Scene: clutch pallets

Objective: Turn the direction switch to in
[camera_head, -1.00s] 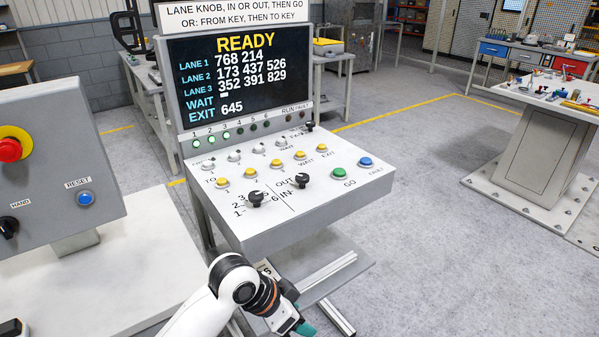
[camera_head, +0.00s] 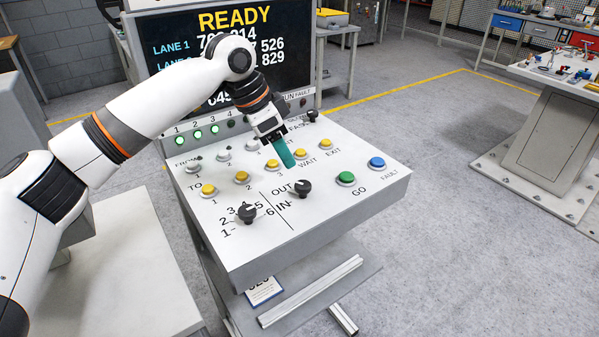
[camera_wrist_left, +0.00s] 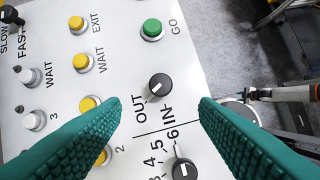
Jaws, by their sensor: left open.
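The direction switch (camera_head: 303,189) is a black knob on the sloping white panel, beside the printed words OUT and IN. It also shows in the left wrist view (camera_wrist_left: 160,87), where its white mark seems to point toward OUT. My left gripper (camera_head: 283,152) is over the panel, above and behind the switch in the head view. In the left wrist view its teal fingers (camera_wrist_left: 160,103) are open and empty, spread to either side of the switch and apart from it. My right gripper is not in view.
The lane knob (camera_head: 246,213) is close to the switch. Yellow buttons, a green GO button (camera_head: 345,179) and a blue FAULT button (camera_head: 377,163) surround it. The screen (camera_head: 190,62) reads READY, partly hidden by my left arm. A tool table (camera_head: 560,75) stands at right.

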